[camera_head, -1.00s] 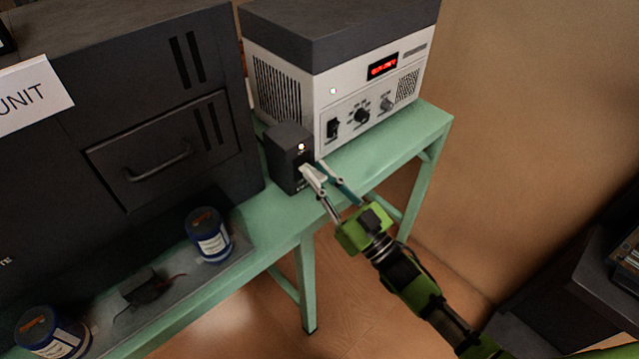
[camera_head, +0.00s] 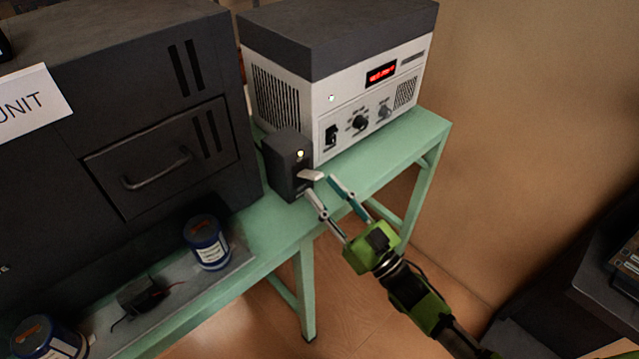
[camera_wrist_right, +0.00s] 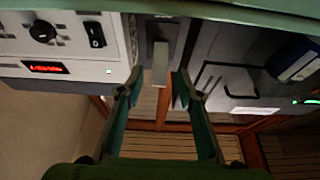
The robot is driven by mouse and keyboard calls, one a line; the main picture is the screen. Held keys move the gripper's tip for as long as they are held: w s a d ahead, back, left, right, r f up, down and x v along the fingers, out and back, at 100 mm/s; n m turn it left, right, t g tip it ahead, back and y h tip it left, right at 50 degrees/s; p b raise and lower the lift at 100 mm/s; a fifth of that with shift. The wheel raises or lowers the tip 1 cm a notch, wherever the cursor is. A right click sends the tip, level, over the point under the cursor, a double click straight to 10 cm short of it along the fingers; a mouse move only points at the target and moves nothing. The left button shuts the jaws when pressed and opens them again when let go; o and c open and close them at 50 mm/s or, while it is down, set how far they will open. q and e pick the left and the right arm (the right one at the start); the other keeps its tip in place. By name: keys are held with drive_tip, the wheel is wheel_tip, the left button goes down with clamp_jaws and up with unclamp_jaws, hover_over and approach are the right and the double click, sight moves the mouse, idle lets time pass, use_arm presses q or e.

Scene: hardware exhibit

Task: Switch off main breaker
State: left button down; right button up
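The breaker is a small dark box (camera_head: 289,168) on the green table, with a lit lamp near its top. A pale lever (camera_head: 312,175) sticks out of its front; it also shows in the wrist view (camera_wrist_right: 160,64). My right gripper (camera_head: 321,185) is in front of the box with its two fingers apart and nothing clamped. In the wrist view the lever lies between the lines of the open fingers (camera_wrist_right: 152,90). I cannot tell whether a fingertip touches it. My left gripper is not in view.
A white unit with a red display (camera_head: 382,73) and knobs stands right behind the box. A large dark cabinet (camera_head: 60,150) with a handle is to the left. Blue tins (camera_head: 208,243) stand on a grey tray at the table (camera_head: 400,150). Floor is clear below.

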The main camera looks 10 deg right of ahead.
drive_tip(key=v, duration=0.9)
drive_tip(key=shift+d, duration=0.1)
